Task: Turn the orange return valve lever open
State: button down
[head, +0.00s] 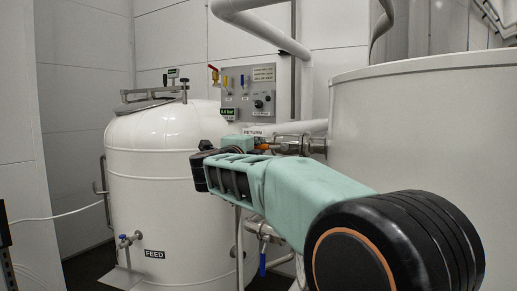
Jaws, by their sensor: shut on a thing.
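The orange return valve lever (263,147) shows as a short orange piece below the RETURN label (258,131), beside a steel pipe fitting (293,145) on the right tank. My gripper (251,146) is at the lever's left end, shut on it. My teal arm and dark wrist cover much of this area, so the fingertips, the valve body and most of the lever are hidden. The lever's exact angle cannot be told.
A white FEED tank (150,190) stands left, with a blue-handled tap (125,238). A large white tank (430,130) fills the right. A control panel (250,93) hangs behind. A blue lever (262,265) hangs below my arm. White pipes (265,35) run above.

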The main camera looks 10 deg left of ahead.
jog(key=shift+r, duration=0.15)
jog(key=c, duration=2)
grip_release()
jog(key=shift+o, duration=0.2)
jog(key=s+a, duration=0.2)
jog(key=s, duration=1)
jog(key=shift+f, duration=0.2)
jog(key=shift+w, duration=0.1)
